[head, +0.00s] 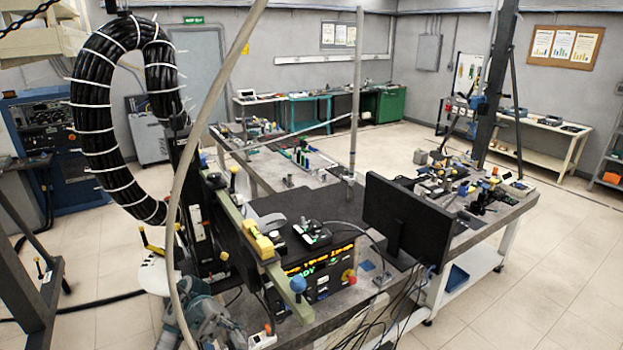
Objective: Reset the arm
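A jointed grey-teal part (205,318), which looks like part of an arm of mine, shows at the bottom left, close to the near end of the workbench. A rounded white part is beside it. I cannot make out any fingertips there, so whether a gripper is open or shut does not show. No right gripper is in view. A large loop of black cable coil (97,130) with white bands rises at the left, above the bench's near end.
The workbench (392,298) carries a black unit with a lit display (322,264), a yellow-topped rail (258,240), and a dark monitor (408,218). A pale pole (222,90) crosses the view close by. Loose cables hang at the front. Clear tiled floor (545,270) lies at the right.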

